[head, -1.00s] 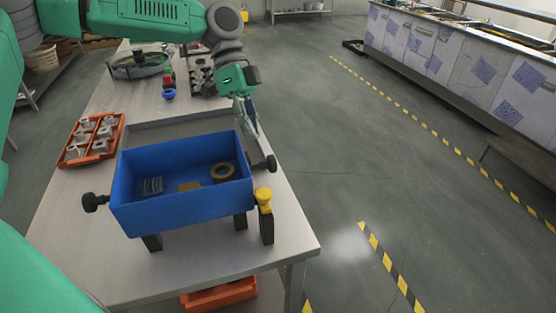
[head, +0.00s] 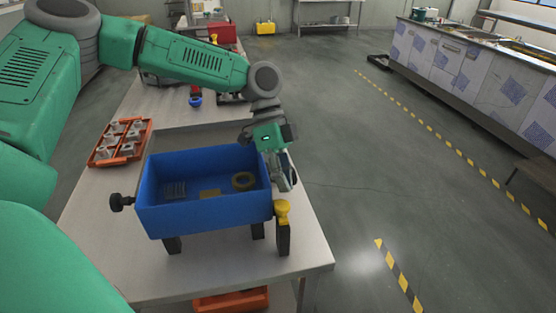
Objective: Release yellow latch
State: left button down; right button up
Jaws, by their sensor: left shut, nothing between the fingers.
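The yellow latch (head: 282,210) sits on top of a black post at the right end of the blue tank (head: 205,217). The tank stands on black legs on the table and holds a ring and small flat pieces inside. My left gripper (head: 288,185) is shut and empty, pointing down just above and behind the yellow latch, close to the tank's right wall. I cannot tell whether the fingertips touch the latch. My right gripper is not in view.
A black knob (head: 118,202) sticks out at the tank's left. An orange tray (head: 121,143) with several metal parts lies on the table (head: 95,245) at left. An orange bin (head: 231,299) is below the table. Open floor lies to the right.

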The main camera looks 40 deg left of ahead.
aim_at(288, 205)
pick_arm(q)
jog(key=shift+s+a+f, duration=0.15)
jog(key=shift+a+f, duration=0.15)
jog(key=shift+f, duration=0.45)
jog(key=s+d, duration=0.1)
jog(key=d, duration=0.1)
jog(key=s+d+p, duration=0.1)
jog(key=shift+s+d+r, duration=0.1)
jog(key=shift+s+d, duration=0.25)
jog(key=shift+d, duration=0.05)
jog(key=shift+w+a, duration=0.1)
jog(key=shift+a, duration=0.05)
